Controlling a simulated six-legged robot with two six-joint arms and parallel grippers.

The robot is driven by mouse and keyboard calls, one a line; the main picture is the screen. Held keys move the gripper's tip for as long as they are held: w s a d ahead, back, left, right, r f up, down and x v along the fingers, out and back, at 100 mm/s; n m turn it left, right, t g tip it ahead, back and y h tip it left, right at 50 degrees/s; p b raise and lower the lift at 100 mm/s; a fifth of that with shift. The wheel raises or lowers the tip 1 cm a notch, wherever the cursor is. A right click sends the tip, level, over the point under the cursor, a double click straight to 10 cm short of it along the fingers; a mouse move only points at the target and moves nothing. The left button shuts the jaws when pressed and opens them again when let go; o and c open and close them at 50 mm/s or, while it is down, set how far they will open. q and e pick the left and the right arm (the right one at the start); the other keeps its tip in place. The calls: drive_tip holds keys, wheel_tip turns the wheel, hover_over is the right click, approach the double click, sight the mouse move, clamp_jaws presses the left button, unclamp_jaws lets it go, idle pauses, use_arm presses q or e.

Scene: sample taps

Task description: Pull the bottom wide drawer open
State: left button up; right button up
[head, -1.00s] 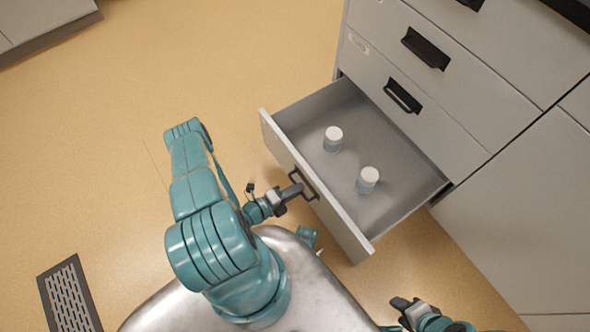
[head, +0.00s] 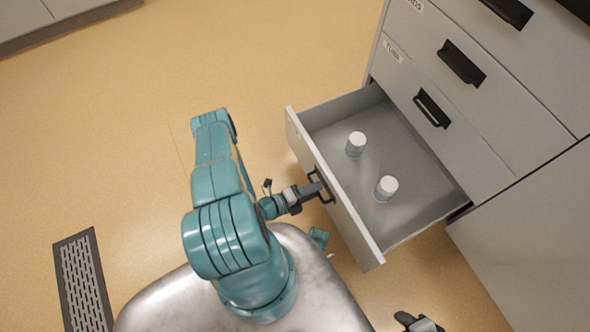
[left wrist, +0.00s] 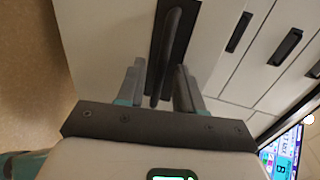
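The bottom wide drawer (head: 374,258) stands well out of the grey cabinet, its inside showing. Its dark bar handle (head: 320,186) is on the front panel, and the handle also shows in the left wrist view (left wrist: 172,40). My left gripper (head: 316,189) is at this handle. In the left wrist view its two fingers (left wrist: 160,85) stand on either side of the bar, with narrow gaps showing, so it looks open around the handle. My right gripper (head: 418,322) is partly cut off at the bottom edge of the head view; its fingers are unclear.
Two white-capped containers, one farther back (head: 356,143) and one nearer (head: 386,188), stand upright in the drawer. Closed drawers with dark handles (head: 432,108) are above. A floor grate (head: 83,283) lies at left. The tan floor left of the drawer is clear.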

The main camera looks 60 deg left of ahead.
use_arm(q)
drive_tip(key=shift+s, duration=0.1)
drive_tip(key=p+v, duration=0.2)
drive_tip(key=v, duration=1.4)
drive_tip(key=shift+p, duration=0.4)
drive_tip(key=shift+a, duration=0.1)
